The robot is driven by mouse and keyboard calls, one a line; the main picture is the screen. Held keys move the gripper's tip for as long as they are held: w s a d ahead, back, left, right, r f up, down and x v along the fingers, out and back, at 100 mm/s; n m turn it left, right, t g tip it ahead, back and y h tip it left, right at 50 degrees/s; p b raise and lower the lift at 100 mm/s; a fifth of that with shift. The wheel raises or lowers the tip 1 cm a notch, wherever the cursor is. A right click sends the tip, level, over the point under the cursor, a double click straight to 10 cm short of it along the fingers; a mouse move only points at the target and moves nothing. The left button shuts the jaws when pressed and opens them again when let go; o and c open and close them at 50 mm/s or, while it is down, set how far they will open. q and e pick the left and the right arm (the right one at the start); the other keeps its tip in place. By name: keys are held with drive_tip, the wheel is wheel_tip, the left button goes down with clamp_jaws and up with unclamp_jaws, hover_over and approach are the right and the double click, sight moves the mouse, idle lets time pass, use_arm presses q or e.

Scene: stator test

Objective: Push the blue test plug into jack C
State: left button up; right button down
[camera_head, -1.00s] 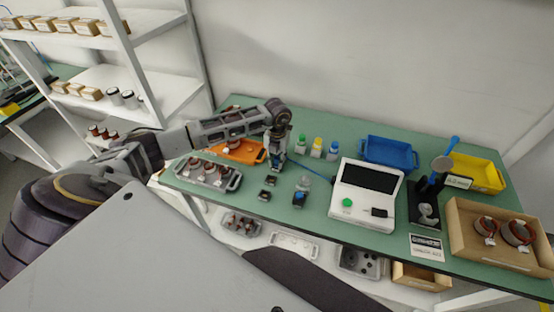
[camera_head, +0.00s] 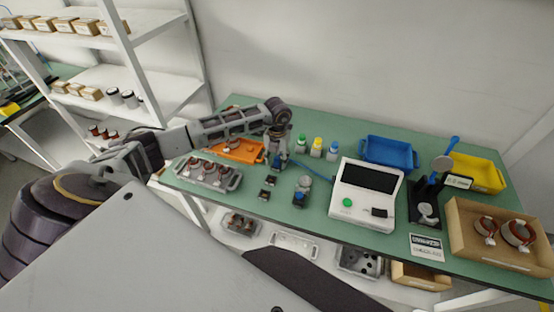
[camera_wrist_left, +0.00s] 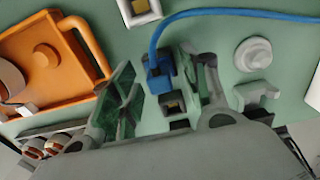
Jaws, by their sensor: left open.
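The blue test plug (camera_wrist_left: 158,76) stands between the spread fingers of my left gripper (camera_wrist_left: 165,84) in the left wrist view, with a gap on each side. Its blue cable (camera_wrist_left: 215,13) curves away to the right. In the head view the plug (camera_head: 277,161) shows just below the left gripper (camera_head: 279,150). Small dark jack blocks (camera_head: 270,181) sit in a row in front of it. In the wrist view one dark jack (camera_wrist_left: 173,103) lies close beside the plug. I cannot read which jack is C, nor tell how deep the plug sits. My right gripper is out of view.
An orange tray (camera_head: 254,152) lies left of the gripper, with a grey tray of parts (camera_head: 232,185) in front. Several capped bottles (camera_head: 316,154) stand behind to the right. A white tester (camera_head: 349,211) stands further right. Some bare green table lies between.

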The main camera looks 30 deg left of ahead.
use_arm(q)
wheel_tip(320, 180, up, 12)
drive_tip(key=shift+f, duration=0.15)
idle(0.5)
drive_tip(key=shift+f, duration=0.1)
idle(2.7)
